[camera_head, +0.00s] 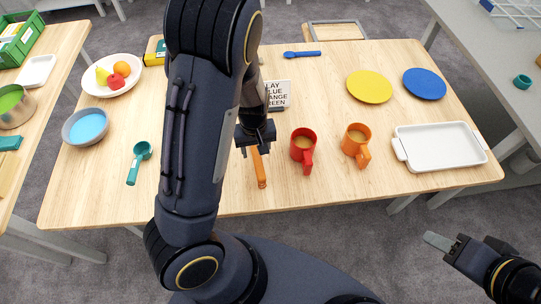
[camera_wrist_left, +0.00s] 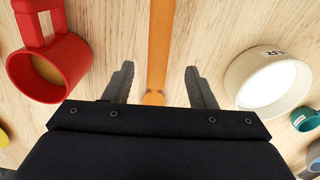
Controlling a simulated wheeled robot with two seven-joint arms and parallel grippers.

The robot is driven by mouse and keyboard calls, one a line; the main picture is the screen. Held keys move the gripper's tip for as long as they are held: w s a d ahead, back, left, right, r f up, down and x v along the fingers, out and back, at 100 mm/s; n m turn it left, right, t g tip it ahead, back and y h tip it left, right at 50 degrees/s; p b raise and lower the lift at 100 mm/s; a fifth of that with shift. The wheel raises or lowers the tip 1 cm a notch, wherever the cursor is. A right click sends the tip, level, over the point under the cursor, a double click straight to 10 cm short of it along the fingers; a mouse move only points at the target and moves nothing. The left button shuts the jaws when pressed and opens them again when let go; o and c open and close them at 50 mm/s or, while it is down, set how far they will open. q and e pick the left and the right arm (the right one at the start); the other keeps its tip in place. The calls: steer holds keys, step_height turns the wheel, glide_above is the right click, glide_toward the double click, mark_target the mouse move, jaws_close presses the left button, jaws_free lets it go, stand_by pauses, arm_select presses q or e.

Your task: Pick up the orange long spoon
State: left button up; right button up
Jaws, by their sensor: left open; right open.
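The orange long spoon (camera_head: 260,172) lies on the wooden table, its handle end pointing toward me. Its far part is hidden under my left gripper (camera_head: 254,148) in the head view. In the left wrist view, the spoon (camera_wrist_left: 161,48) runs lengthwise between the two spread fingers of my left gripper (camera_wrist_left: 159,78). The fingers are open, one on each side of it, and do not appear to touch it. How high they are above the table I cannot tell. My right gripper (camera_head: 440,241) is open and empty, off the table at the lower right.
A red mug (camera_head: 303,150) stands just right of the spoon, with an orange mug (camera_head: 356,143) beyond. A white labelled cup (camera_wrist_left: 262,84) is on the other side, hidden by my arm in the head view.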

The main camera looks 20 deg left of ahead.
mark_target(258, 160)
arm_select(q)
steer(key=f, duration=0.7)
steer(key=shift+s+d+f, duration=0.1)
steer(key=shift+d+f, duration=0.15)
steer(key=shift+f, duration=0.05)
jaws_close()
